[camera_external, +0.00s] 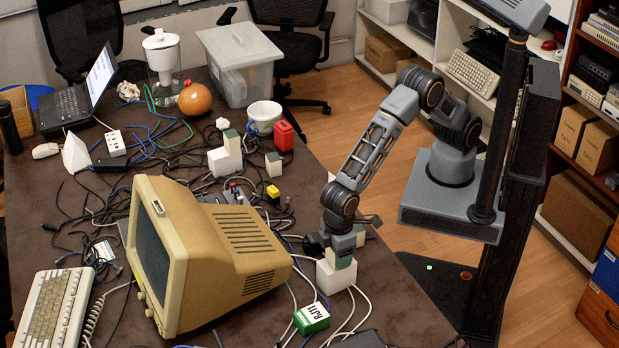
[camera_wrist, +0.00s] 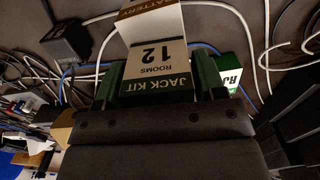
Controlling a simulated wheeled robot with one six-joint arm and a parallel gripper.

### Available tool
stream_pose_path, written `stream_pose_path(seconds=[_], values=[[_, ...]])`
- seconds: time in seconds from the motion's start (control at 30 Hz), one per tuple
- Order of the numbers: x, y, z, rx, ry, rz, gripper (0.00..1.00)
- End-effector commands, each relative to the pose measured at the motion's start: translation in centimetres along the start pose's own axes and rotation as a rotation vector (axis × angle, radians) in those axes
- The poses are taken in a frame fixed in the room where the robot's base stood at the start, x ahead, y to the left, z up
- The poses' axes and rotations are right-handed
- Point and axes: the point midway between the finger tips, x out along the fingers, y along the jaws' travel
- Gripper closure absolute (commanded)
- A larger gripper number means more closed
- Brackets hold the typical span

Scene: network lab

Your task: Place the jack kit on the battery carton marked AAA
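The jack kit (camera_wrist: 157,68), a small white box with a dark green band lettered JACK KIT and 12 ROOMS, sits between the fingers of my gripper (camera_wrist: 160,85) in the wrist view. The fingers lie close against both its sides, with no clear gap. A white carton with a brown band lettered BATTERY (camera_wrist: 152,20) lies right beyond the kit; no AAA mark shows. In the external view my gripper (camera_external: 341,252) points down over a white carton (camera_external: 335,277), with the kit's greenish end low between the fingers. I cannot tell whether kit and carton touch.
A green and white RJ11 box (camera_external: 312,318) stands near that carton. Loose cables run around both. A beige monitor (camera_external: 200,255) is left of my gripper. Another white carton (camera_external: 225,161), a red box (camera_external: 283,136) and a yellow box (camera_external: 272,194) stand further back.

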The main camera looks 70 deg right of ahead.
Motion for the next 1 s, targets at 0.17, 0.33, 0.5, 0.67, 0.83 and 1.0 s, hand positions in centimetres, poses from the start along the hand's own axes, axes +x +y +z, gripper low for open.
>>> stream_pose_path(seconds=[0.17,0.33,0.5,0.67,0.83,1.0], values=[[-0.1,0.0,0.0,0.0,0.0,0.0,0.19],[-0.1,0.0,0.0,0.0,0.0,0.0,0.19],[-0.7,0.0,-0.1,0.0,0.002,-0.001,0.19],[-3.1,0.0,-0.1,0.0,0.005,-0.002,0.19],[-6.5,0.0,-0.1,0.0,0.006,-0.002,0.19],[-9.4,0.0,-0.1,0.0,0.003,-0.001,0.19]])
